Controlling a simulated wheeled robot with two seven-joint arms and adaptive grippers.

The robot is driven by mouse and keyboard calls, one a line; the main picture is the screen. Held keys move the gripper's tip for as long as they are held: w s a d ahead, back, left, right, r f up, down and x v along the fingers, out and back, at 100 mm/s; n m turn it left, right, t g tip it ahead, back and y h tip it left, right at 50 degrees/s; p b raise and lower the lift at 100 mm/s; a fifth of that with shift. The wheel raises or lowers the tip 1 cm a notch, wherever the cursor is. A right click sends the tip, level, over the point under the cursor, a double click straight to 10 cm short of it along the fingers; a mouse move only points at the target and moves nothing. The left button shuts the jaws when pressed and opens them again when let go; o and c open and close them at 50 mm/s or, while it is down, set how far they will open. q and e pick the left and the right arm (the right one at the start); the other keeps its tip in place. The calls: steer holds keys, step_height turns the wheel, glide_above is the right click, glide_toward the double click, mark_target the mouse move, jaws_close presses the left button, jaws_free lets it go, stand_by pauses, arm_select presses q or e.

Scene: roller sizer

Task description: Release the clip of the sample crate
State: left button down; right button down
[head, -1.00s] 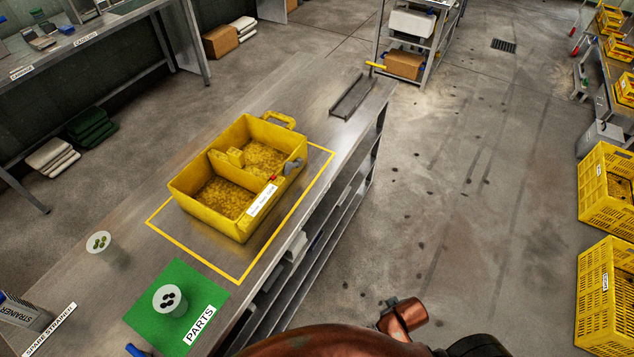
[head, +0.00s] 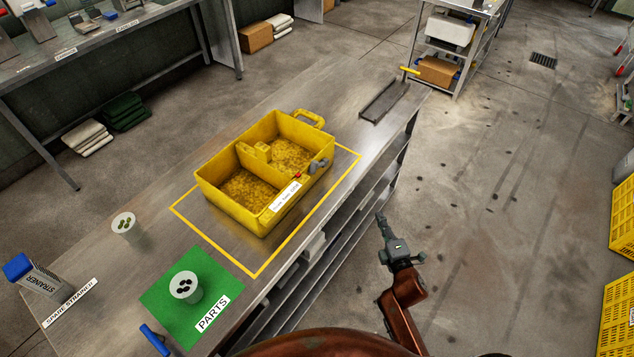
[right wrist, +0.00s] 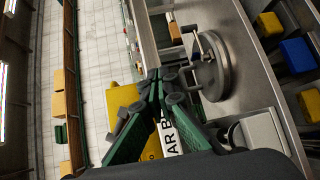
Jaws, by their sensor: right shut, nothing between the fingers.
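The yellow sample crate (head: 232,215) sits upright on the steel table, inside a yellow outlined rectangle. It has two compartments with yellow contents, a handle at its far end and a white label on its near right wall. A grey clip (head: 318,165) with a small red part beside it is on the right side wall. I cannot tell from here how the clip is set. My right gripper (head: 381,220) is shut and empty, apart from the crate, out past the table's right edge. Its fingers (right wrist: 157,78) meet in the right wrist view. My left gripper is not in view.
A green PARTS mat (head: 160,290) with a cup (head: 186,287) lies nearer on the table. Another cup (head: 125,226) and a strainer box (head: 38,276) stand to the left. A metal channel (head: 384,101) lies beyond the crate.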

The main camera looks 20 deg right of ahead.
mark_target(319, 165)
steer(key=w+a+r+n+y, duration=0.2)
steer(key=a+n+y, duration=0.4)
steer(key=n, duration=0.3)
steer(key=w+a+r+n+t+y, duration=0.1)
steer(key=a+r+n+y, duration=0.1)
steer(key=a+n+y, duration=0.4)
steer(key=a+n, duration=0.3)
steer(key=shift+w+r, duration=0.25)
steer(key=shift+w, duration=0.1)
steer(key=x, duration=1)
steer(key=shift+w+r, duration=0.1)
steer(key=r, duration=0.1)
steer(key=d+r, duration=0.1)
steer(key=r+p, duration=0.1)
steer(key=shift+w+d, duration=0.2)
steer(key=shift+w, duration=0.15)
steer(key=shift+w+d+r, duration=0.1)
steer(key=shift+w+r, duration=0.05)
